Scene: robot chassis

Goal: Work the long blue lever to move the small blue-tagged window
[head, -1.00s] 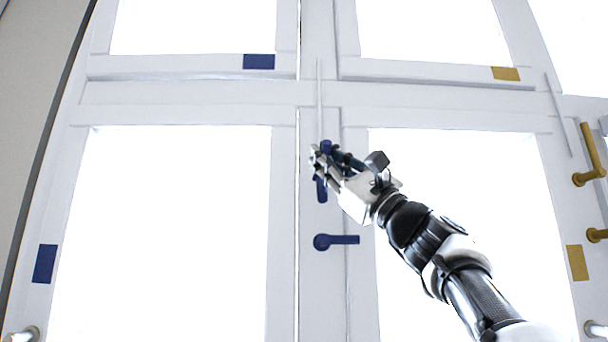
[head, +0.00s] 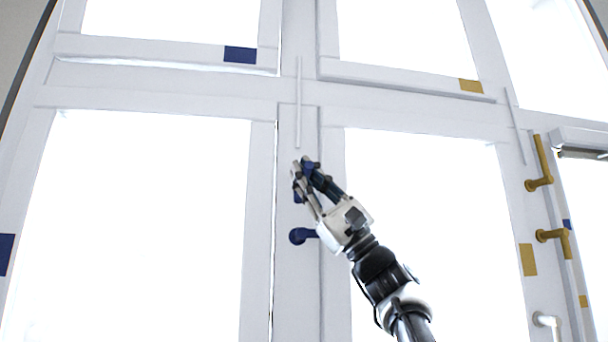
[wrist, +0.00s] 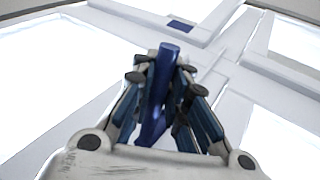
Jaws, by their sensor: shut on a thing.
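The long blue lever (wrist: 162,90) stands between my gripper's fingers in the wrist view, its rounded end showing past the fingertips. My gripper (head: 304,170) is shut on it at the white middle post in the head view. The fingers hide most of the lever there. The small blue-tagged window (head: 150,49) is the upper left one, with its blue tag (head: 240,54) on its bottom rail. The tag also shows in the wrist view (wrist: 180,25). A bright line runs under that rail; I cannot tell how far the window stands open.
A shorter blue handle (head: 299,236) sits just below my gripper, partly behind it. A thin white rod (head: 298,105) runs up the post above. Yellow handles (head: 540,165) and yellow tags (head: 528,259) are to the right. A large lower left window has a blue tag (head: 6,253).

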